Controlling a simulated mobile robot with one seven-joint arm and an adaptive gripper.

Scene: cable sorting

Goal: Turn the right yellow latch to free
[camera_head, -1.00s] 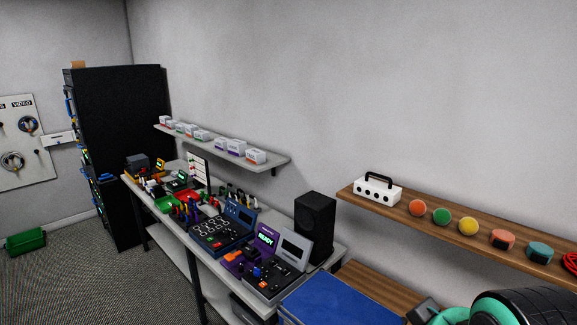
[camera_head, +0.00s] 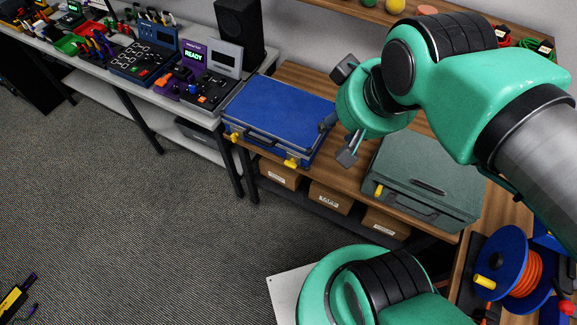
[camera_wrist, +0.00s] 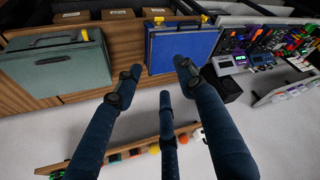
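A blue case (camera_head: 270,106) lies shut on the wooden bench, with a dark handle on its front. Its front carries two yellow latches: the left one (camera_head: 234,137) and the right one (camera_head: 291,162). In the wrist view the blue case (camera_wrist: 178,50) is turned about, and the right latch (camera_wrist: 159,19) shows at its upper left edge. The exact turn of either latch is too small to tell. My gripper (camera_head: 336,115) is at the case's right side in the head view, apart from the right latch. Its dark fingers (camera_wrist: 156,82) are spread and empty in the wrist view.
A grey-green case (camera_head: 425,175) with a yellow latch (camera_head: 378,190) lies to the right on the bench. Cardboard boxes (camera_head: 330,198) sit below. A black speaker (camera_head: 240,30) and electronics stand behind left. A blue reel (camera_head: 503,262) is at lower right.

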